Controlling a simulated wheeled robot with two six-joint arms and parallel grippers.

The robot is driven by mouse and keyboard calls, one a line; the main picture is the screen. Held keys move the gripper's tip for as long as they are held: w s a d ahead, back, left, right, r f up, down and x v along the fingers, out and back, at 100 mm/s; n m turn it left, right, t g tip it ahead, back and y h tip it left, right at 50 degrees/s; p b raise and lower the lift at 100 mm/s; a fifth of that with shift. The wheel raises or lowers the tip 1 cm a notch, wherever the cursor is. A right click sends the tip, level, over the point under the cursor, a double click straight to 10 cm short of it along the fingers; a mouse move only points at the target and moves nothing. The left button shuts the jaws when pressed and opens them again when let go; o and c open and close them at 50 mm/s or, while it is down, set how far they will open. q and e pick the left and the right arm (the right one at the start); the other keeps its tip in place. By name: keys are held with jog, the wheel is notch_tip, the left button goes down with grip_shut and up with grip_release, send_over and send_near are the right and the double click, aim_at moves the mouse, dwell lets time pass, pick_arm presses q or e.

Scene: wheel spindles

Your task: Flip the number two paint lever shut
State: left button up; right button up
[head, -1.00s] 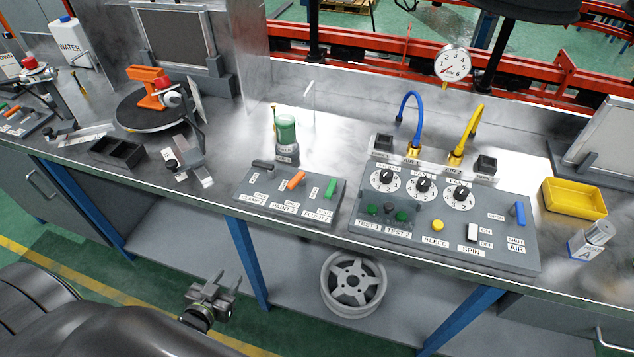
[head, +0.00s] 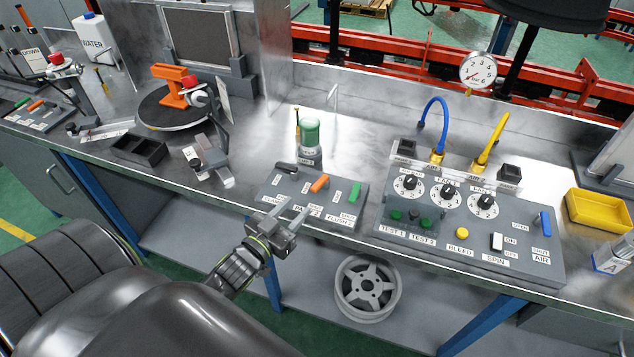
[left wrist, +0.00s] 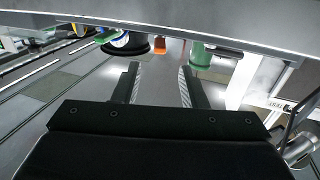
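The number two panel (head: 335,213) is a grey box at the bench's front edge. Its orange paint lever (head: 319,183) is between a black lever (head: 286,168) and a green lever (head: 355,192). The orange lever slants up toward the back right; its label is too small to read surely. My left gripper (head: 296,209) is just in front of the panel's front edge, apart from the lever. Its fingers stand apart and empty, as the left wrist view (left wrist: 160,88) also shows. My right gripper is not in view.
A larger control box (head: 470,245) with dials is to the right. A black tray (head: 139,150) and a turntable (head: 165,115) are to the left. A wheel (head: 368,288) lies on the shelf below.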

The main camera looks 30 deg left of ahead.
aim_at(313, 190)
pick_arm(q)
jog(key=w, duration=0.5)
jog(key=w+p, duration=0.1)
jog(key=w, duration=0.3)
jog(key=shift+w+d, duration=0.2)
jog(key=shift+w, duration=0.15)
grip_shut()
